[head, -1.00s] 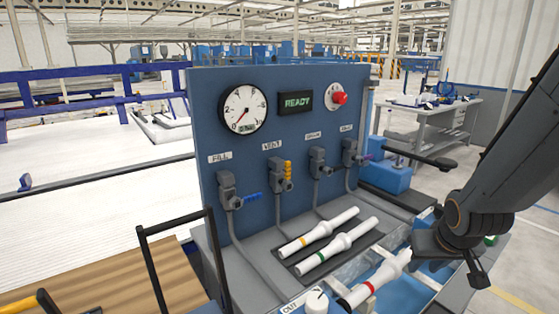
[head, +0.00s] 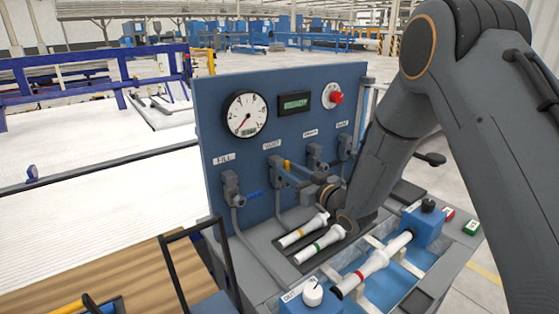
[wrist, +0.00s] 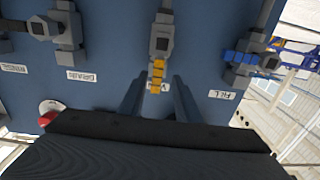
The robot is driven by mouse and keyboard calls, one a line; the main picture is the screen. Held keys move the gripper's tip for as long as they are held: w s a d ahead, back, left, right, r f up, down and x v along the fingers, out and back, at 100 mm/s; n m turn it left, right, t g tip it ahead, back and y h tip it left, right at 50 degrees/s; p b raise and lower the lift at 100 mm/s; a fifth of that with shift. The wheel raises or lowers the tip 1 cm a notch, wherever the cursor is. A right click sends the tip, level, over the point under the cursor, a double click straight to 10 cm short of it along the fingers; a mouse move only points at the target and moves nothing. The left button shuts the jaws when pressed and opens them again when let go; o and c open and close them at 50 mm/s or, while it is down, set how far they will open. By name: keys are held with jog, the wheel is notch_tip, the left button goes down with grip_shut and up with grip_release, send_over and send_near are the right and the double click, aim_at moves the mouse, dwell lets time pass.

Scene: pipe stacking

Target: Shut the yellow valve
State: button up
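The yellow valve (head: 287,164) is second from the left on the blue panel, under the VENT label. Its yellow handle points upward, in line with the vertical pipe. The wrist view is upside down and shows the yellow handle (wrist: 157,76) between my two fingers. My gripper (wrist: 159,92) is open, with a gap on each side of the handle and no visible contact. In the head view my gripper (head: 303,177) is at the valve, and my arm comes in from the right, partly hiding that area.
The blue-handled FILL valve (head: 231,189) is to the left; the grey third valve (head: 315,157) is close on the right. A gauge (head: 246,114), a display (head: 294,104) and a red button (head: 336,98) sit above. White pipes (head: 302,231) lie on the bench below.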

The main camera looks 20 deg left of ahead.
jog(key=p+x, duration=0.2)
jog(key=x, duration=0.4)
jog(key=shift+w, duration=0.35)
grip_shut()
